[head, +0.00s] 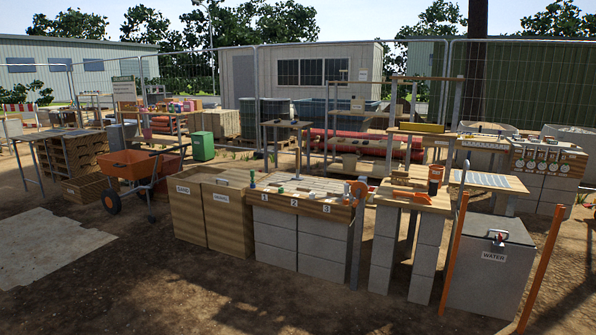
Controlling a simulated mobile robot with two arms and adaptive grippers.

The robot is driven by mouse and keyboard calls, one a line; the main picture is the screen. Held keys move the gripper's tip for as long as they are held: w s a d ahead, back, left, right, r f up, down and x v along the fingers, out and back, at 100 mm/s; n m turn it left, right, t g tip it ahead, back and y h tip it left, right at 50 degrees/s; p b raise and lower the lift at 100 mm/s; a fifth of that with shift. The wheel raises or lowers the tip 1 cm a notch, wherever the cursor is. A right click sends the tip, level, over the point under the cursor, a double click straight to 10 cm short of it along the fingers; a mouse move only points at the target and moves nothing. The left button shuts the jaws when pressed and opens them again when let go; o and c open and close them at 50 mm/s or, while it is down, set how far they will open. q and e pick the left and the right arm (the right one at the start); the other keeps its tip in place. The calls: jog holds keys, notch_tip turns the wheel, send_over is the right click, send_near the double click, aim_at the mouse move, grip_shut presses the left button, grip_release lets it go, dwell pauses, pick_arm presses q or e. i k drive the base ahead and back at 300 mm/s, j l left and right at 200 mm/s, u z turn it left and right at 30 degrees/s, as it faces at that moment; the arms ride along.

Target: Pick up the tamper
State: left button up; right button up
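I cannot make out a tamper for certain. A thin grey handle (461,180) rises beside the right-hand block bench, and its lower part is hard to tell from the orange post (454,252) there. Orange tools (411,196) and a dark cylinder with an orange band (434,180) are on that bench, too small to identify fully. Neither of my grippers is in view.
A grey box marked WATER (490,270) stands between two orange posts at the right. A numbered bench (298,208) and wooden boxes (212,215) stand mid-scene. An orange wheelbarrow (140,167) is at the left. The dirt ground in front (200,295) is clear.

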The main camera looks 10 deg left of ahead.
aim_at(297, 178)
jog(key=i+u, duration=0.35)
jog(key=i, duration=2.45)
jog(key=i+z, duration=0.15)
jog(key=i, duration=0.45)
jog(key=i+j+z, duration=0.15)
jog(key=i, duration=0.45)
jog(key=i+j+z, duration=0.15)
jog(key=i, duration=0.45)
